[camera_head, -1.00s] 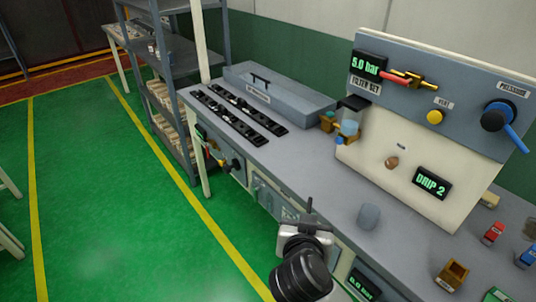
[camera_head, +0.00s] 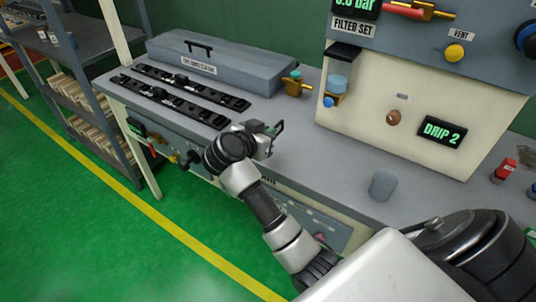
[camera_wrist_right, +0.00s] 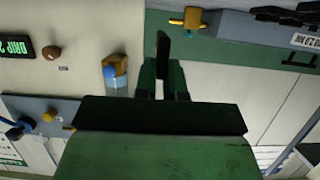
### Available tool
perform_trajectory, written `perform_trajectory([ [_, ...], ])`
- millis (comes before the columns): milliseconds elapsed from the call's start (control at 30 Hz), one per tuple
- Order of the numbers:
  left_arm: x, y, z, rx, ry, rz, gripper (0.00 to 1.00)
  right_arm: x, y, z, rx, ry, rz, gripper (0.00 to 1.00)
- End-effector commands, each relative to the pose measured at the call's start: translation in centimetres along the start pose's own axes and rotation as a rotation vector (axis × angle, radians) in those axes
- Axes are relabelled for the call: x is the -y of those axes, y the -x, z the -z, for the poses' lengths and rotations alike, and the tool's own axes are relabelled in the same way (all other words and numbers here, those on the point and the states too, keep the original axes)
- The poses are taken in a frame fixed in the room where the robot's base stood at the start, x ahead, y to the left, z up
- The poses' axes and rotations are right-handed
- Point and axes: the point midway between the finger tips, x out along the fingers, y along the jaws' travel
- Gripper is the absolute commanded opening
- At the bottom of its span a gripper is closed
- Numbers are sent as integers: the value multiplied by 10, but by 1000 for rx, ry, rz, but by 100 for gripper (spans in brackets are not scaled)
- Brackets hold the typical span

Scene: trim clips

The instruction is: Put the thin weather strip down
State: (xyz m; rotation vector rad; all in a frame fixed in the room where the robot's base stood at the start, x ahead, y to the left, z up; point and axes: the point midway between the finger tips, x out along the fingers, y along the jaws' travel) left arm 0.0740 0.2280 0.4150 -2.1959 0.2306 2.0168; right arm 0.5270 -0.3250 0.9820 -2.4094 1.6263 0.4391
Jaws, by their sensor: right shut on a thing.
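My right gripper (camera_head: 272,130) is over the front part of the bench, just right of two black clip rails, in the head view. In the right wrist view its two dark green fingers (camera_wrist_right: 162,80) are shut on a thin dark strip (camera_wrist_right: 163,50), which stands out past the fingertips. In the head view only a small dark end of the strip (camera_head: 280,127) shows at the gripper. The strip is held apart from the rails. The front rail (camera_head: 165,97) and back rail (camera_head: 200,88) lie side by side on the bench. My left gripper is not in view.
A grey lidded box (camera_head: 225,68) with a black handle stands behind the rails. A brass valve (camera_head: 293,86), a filter bowl (camera_head: 336,85) and a grey cup (camera_head: 383,185) are further right. The bench top (camera_head: 330,155) between rails and cup is clear. A shelf rack (camera_head: 75,48) stands left.

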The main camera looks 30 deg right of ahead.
Motion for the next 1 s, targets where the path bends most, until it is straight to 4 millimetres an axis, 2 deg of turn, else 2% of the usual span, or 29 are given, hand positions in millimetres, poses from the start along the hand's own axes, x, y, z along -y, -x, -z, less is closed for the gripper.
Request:
perform_trajectory([
  [400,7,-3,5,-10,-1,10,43,0,-18,-49,0,4,1,0],
  [833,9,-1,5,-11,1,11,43,0,-21,-56,1,1,2,0],
  [867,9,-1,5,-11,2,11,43,0,-21,-56,1,1,3,11],
  [1000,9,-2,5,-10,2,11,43,0,-21,-56,0,0,3,33],
])
